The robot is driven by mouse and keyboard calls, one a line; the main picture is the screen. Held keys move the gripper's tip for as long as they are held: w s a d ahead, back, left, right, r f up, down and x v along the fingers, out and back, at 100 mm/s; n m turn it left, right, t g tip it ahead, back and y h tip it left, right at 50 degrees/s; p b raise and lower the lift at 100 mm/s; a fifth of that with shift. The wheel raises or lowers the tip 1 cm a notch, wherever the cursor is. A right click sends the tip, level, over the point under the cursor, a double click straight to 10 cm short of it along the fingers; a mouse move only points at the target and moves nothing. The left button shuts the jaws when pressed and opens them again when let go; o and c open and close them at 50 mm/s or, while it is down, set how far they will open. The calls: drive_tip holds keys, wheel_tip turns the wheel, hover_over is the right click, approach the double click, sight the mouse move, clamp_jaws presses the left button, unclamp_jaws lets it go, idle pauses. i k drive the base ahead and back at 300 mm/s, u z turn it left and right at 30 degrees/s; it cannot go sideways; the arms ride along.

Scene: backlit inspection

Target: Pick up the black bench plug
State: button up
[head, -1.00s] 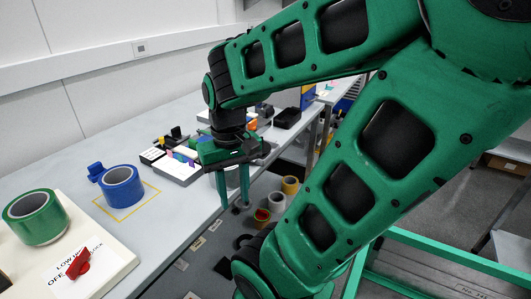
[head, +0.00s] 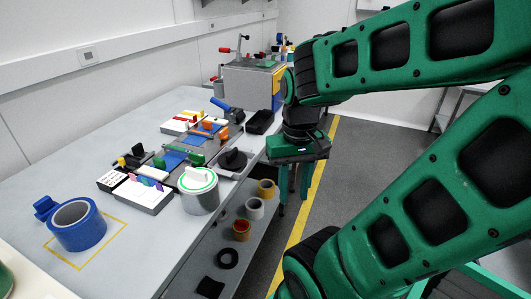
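A black round piece with an upright grip (head: 233,160), which looks like the black bench plug, sits near the bench's right edge. It is just behind and right of a silver can (head: 200,197) with a white handled top and a green ring. My gripper (head: 293,191) points down to the right of the bench edge, beyond the plug and apart from it. Its two green fingers are spread with nothing seen between them. Part of the fingers' lower ends is hard to make out against the floor.
A blue tape roll (head: 78,228) lies in a yellow outline at front left. White blocks with coloured pieces (head: 143,192) stand left of the can. A black tray (head: 260,122) and a grey machine (head: 245,84) stand farther back.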

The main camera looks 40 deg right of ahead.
sight(233, 160)
drive_tip(key=z, duration=1.35)
drive_tip(key=k, duration=0.6)
drive_tip(key=u, duration=0.65)
drive_tip(key=i, duration=1)
